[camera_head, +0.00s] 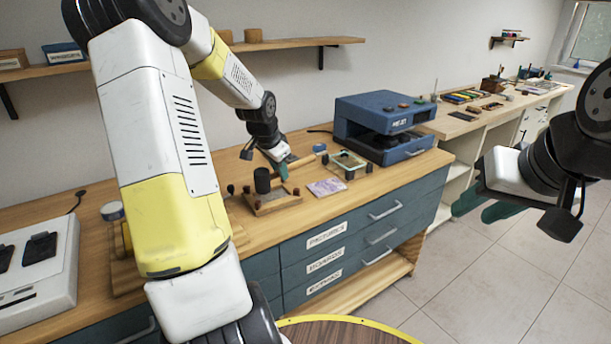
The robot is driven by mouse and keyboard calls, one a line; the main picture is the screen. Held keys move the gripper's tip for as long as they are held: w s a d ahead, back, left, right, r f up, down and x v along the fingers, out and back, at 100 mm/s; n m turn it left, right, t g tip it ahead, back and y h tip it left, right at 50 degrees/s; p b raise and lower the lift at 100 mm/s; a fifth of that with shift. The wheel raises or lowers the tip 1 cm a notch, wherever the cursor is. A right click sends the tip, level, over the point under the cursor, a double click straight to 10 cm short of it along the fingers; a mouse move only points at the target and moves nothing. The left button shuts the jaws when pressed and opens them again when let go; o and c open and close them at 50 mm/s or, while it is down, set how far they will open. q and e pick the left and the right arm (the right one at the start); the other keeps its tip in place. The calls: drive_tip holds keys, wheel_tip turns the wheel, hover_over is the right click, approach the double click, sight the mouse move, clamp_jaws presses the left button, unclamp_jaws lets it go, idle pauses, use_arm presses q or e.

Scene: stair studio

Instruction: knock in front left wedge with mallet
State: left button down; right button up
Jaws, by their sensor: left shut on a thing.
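My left gripper (281,165) is shut on the mallet's pale wooden handle (302,161). The mallet's dark cylindrical head (262,181) is over the wooden block frame (276,207) on the bench. I cannot tell whether the head touches anything. Small dark pegs or wedges show around the frame, one at its left (231,189) and one at its right (297,192). The front left wedge is not clearly told apart. My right gripper (468,208) hangs off the bench at the right, empty, its teal fingers apart.
A blue machine (383,120) stands behind right on the bench. A small framed piece (347,162), a pinkish card (327,187) and a blue item (319,148) lie near the frame. A white device (62,262) is at the left. Open floor lies to the right.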

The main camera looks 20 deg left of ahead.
use_arm(q)
drive_tip(key=shift+w+a+f+m+h, duration=0.15)
drive_tip(key=shift+w+a+f+m, duration=0.3)
drive_tip(key=shift+a+f, duration=0.2)
drive_tip(key=shift+w+a+f+m+h, duration=0.15)
drive_tip(key=shift+w+a+f+m, duration=0.2)
drive_tip(key=shift+a+f+m, duration=0.3)
drive_tip(key=shift+r, duration=0.1)
idle(0.3)
wheel_tip(320, 180, down, 5)
drive_tip(key=shift+f, duration=0.1)
wheel_tip(320, 180, up, 6)
idle(0.7)
idle(1.9)
